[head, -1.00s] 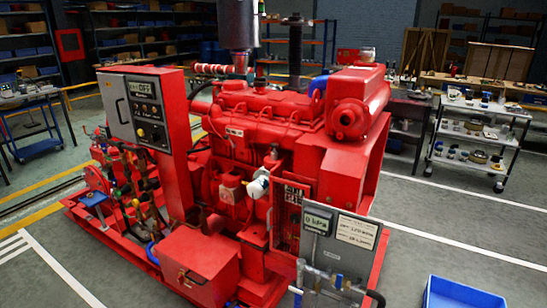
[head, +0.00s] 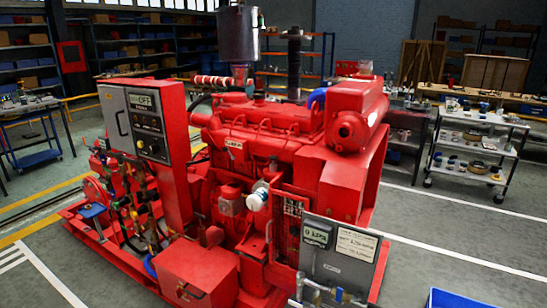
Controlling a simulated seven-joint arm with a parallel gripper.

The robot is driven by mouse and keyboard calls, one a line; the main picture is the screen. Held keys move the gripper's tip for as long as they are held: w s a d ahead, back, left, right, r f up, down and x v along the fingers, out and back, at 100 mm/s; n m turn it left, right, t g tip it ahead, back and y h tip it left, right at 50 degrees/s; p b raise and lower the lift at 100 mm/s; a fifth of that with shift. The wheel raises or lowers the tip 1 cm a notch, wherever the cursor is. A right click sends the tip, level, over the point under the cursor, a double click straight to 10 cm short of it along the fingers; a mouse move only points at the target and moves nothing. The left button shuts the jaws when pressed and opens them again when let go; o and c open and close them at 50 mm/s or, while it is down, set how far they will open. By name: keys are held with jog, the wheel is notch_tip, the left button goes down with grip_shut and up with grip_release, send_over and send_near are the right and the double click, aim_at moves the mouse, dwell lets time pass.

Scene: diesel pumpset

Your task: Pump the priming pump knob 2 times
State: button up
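A small white, rounded cylindrical part (head: 257,196) sits on the near side of the red diesel engine (head: 265,125). A grey gauge panel (head: 340,265) at the lower right has a small display (head: 317,235) that seems to read 0 kPa.
A grey control panel (head: 140,125) on a red post stands at the left, its display seeming to read OFF. A red box (head: 196,275) is at the front. A blue crate (head: 465,299) lies at bottom right. A cart (head: 480,150) stands beyond open floor.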

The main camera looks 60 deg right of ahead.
grip_shut()
dwell(0.6)
dwell(0.8)
